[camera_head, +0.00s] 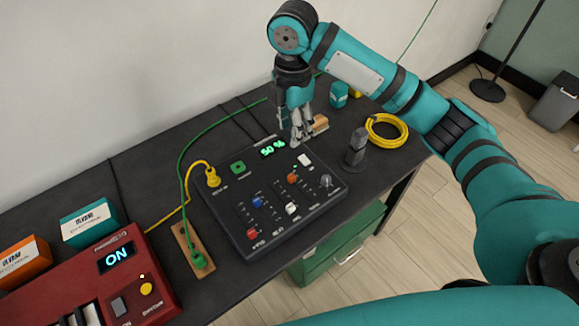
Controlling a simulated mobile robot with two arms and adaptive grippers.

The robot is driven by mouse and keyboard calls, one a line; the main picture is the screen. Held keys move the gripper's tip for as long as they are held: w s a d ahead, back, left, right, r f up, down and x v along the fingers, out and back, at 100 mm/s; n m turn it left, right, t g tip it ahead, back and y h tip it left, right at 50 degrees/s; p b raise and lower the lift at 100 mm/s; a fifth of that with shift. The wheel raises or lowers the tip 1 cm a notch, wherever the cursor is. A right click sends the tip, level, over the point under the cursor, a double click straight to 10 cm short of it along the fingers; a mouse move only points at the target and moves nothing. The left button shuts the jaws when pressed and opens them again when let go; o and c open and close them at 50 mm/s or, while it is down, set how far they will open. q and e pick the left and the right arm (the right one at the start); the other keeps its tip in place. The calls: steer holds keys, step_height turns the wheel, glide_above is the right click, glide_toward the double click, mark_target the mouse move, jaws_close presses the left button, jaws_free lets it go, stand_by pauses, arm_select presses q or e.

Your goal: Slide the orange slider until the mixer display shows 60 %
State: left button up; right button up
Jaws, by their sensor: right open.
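The black mixer (318,206) lies on the dark table. Its display (272,148) glows green and appears to read 50 %, though the digits are small. The orange slider (292,178) sits near the far end of its slot on the right part of the panel. Red (252,233), blue (257,202) and white (292,209) sliders stand in the other slots. My right gripper (300,138) points down with open fingers above the mixer's far edge, beyond the orange slider and apart from it. My left gripper is not in view.
A dark upright object (357,148) stands right of the mixer, near a yellow cable coil (386,131). Green and yellow cables run along the mixer's left side. A red keyboard device (130,275) and boxes fill the table's left end.

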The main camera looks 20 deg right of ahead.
glide_toward(292, 176)
step_height(292, 176, down, 9)
steer(key=shift+f+p, duration=0.1)
steer(key=shift+p, duration=0.2)
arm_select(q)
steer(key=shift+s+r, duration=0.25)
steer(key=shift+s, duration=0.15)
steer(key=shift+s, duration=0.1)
arm_select(e)
jaws_close()
